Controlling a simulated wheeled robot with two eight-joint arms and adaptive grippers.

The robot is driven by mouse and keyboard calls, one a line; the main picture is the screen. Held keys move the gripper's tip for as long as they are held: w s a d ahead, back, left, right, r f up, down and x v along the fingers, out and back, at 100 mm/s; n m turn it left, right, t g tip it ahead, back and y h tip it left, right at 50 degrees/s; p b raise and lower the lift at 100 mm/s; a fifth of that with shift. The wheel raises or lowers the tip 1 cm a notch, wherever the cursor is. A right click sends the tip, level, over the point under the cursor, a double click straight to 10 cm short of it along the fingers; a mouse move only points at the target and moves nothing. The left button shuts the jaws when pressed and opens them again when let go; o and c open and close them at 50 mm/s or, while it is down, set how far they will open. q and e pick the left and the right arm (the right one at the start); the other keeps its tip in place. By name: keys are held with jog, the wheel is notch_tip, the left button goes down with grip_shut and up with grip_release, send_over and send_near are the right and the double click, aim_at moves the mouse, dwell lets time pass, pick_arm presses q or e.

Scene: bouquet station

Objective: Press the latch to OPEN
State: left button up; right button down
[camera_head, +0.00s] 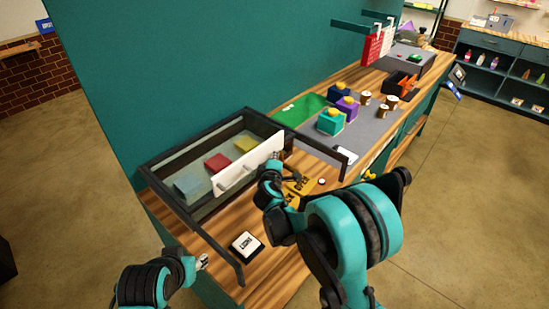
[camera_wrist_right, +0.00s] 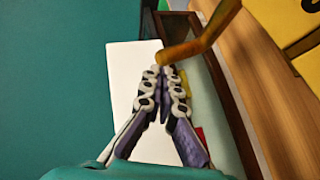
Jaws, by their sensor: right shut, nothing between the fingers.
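The latch's yellow plate (camera_head: 300,187) with dark lettering lies on the wooden counter, right of the white panel; part of it is behind my right arm. In the right wrist view its yellow surface (camera_wrist_right: 285,20) shows at the top right. An orange-brown bar (camera_wrist_right: 205,35), apparently the latch lever, crosses just ahead of my fingertips; whether they touch it I cannot tell. My right gripper (camera_head: 275,157) is shut and empty, close to the panel's right end; it also shows in the wrist view (camera_wrist_right: 165,72). My left gripper (camera_head: 203,262) is low at the left; its jaws are too small to read.
A dark-framed case (camera_head: 158,180) with the white panel (camera_head: 235,178) at its front holds blue, red and yellow blocks. A lettered black-and-white pad (camera_head: 246,245) lies in front. Colored boxes (camera_head: 331,122) and small brown cups (camera_head: 391,101) stand on the grey mat farther right.

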aim_at(283, 159)
jog(key=shift+w+d+g, duration=0.2)
jog(key=shift+d+g, duration=0.05)
jog(key=shift+g, duration=0.05)
jog(key=shift+w+d+f+m+g+y+p, duration=0.3)
jog(key=shift+w+d+m+g+y+p, duration=0.3)
jog(key=shift+w+d+m+g, duration=0.15)
jog(key=shift+w+d+f+b, duration=0.7)
jog(key=shift+w+b, duration=0.05)
